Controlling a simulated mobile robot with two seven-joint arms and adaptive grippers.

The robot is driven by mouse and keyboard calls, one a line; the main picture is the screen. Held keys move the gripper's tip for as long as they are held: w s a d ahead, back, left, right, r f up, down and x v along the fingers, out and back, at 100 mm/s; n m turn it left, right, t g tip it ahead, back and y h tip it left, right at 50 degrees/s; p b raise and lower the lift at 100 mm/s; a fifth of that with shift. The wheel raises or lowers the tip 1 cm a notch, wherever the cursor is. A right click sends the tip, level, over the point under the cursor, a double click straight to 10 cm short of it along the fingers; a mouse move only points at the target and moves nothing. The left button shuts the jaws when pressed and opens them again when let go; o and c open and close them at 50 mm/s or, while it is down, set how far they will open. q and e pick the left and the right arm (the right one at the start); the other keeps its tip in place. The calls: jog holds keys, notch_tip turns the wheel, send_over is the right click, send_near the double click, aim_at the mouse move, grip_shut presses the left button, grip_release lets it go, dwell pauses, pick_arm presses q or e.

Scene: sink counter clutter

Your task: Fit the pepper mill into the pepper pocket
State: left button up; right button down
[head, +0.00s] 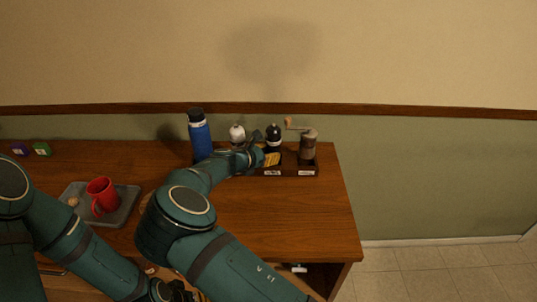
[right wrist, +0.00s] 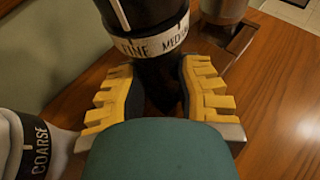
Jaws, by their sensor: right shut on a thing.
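The black pepper mill (head: 273,134) stands upright at the dark rack (head: 318,172) along the back of the counter. My right gripper (head: 266,160) is shut on its lower body. In the right wrist view the yellow finger pads (right wrist: 155,95) press on both sides of the black mill (right wrist: 150,12), below its white band reading FINE and MEDIUM. The mill's foot is hidden by my gripper, so I cannot tell whether it is seated in a pocket. My left gripper (head: 178,291) is low at the bottom edge, partly cut off; its jaws are unclear.
A white mill (head: 237,132) stands left of the black one, and a crank grinder (head: 308,146) right of it. A blue bottle (head: 199,138) is further left. A red mug (head: 102,194) sits on a grey tray (head: 125,200). The counter's right front (head: 305,215) is clear.

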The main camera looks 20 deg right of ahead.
jog(key=shift+f, duration=0.1)
jog(key=c, duration=0.7)
grip_release()
jog(key=shift+c, duration=0.2)
jog(key=shift+a+r, duration=0.25)
jog(key=p+v, duration=0.1)
jog(key=v, duration=1)
jog(key=shift+s+a+p, duration=0.15)
jog(key=shift+a+p, duration=0.05)
jog(key=shift+p, duration=0.1)
